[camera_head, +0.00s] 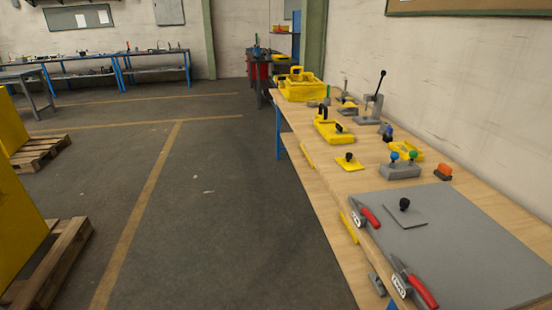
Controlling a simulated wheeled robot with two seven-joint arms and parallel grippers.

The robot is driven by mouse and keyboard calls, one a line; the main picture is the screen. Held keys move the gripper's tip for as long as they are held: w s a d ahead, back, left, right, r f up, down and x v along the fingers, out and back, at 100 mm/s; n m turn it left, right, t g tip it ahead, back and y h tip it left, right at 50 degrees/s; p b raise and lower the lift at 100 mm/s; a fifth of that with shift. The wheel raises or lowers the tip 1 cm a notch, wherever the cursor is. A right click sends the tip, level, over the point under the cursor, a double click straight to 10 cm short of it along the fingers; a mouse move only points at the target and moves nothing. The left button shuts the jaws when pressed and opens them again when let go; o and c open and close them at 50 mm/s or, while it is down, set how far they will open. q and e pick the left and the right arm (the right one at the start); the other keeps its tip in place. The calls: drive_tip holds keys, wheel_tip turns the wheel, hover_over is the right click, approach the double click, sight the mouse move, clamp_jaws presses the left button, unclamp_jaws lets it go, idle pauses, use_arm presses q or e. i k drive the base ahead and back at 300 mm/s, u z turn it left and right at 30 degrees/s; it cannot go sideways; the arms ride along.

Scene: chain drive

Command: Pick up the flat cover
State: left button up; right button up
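Two thin plates with black knobs lie on the long wooden workbench (321,190). One is a grey square plate (419,218) on the grey mat (470,245). The other is a small yellow plate (342,164) on the bare wood farther back. Both lie flat and nothing covers them. I cannot tell which one is the flat cover. Neither of my grippers is in view.
Two red-handled tools (370,217) lie along the mat's left edge. Behind the mat stand a grey block with coloured knobs (400,171), an orange part (443,172) and yellow housings (333,131). A yellow crate (302,90) is at the far end.

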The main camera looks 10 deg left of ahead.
sight(348, 163)
drive_tip(key=u, duration=0.75)
drive_tip(key=i, duration=1.45)
drive_tip(key=z, duration=1.2)
